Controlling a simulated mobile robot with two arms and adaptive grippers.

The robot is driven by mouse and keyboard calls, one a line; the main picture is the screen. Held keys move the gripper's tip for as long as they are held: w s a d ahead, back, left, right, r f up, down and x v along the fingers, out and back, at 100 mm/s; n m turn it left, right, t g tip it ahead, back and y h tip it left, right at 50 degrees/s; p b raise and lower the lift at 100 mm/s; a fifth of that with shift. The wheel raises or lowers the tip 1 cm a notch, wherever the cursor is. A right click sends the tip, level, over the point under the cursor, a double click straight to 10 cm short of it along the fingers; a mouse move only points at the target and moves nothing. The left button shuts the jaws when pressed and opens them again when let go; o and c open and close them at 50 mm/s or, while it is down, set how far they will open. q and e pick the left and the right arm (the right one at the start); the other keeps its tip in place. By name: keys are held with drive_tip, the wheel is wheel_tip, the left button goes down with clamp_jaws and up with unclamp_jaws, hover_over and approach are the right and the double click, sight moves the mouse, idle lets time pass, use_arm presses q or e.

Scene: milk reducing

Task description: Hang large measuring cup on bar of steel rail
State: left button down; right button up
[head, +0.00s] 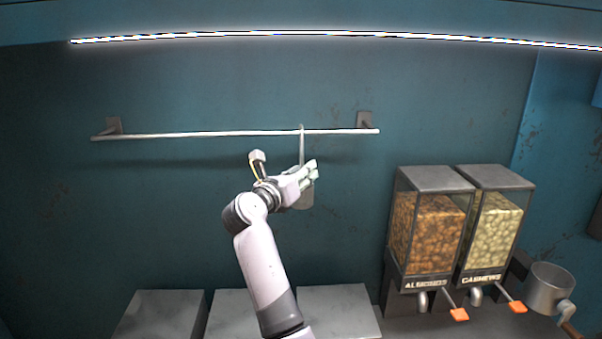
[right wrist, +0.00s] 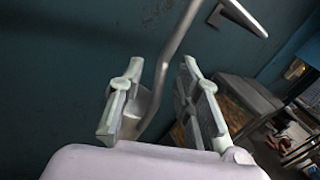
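The steel rail's bar (head: 220,134) runs level across the wall between two mounts. The large measuring cup (head: 306,198) hangs below the bar near its right end; its long handle (head: 302,146) reaches up with the hooked tip at the bar. My right gripper (head: 305,174) is in front of the cup and hides part of it. In the right wrist view, my right gripper's fingers (right wrist: 163,108) are apart, with the grey handle (right wrist: 172,60) passing between them and a gap on the right side. The cup's bowl (right wrist: 142,105) is partly hidden behind the left finger. My left gripper is not seen.
Two dispensers, almonds (head: 425,235) and cashews (head: 493,230), stand at the right. A metal pot (head: 548,290) with a wooden handle is beyond them. Grey block tops (head: 165,312) lie below the rail. The wall left of the arm is clear.

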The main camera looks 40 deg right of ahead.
drive_tip(key=v, duration=1.2)
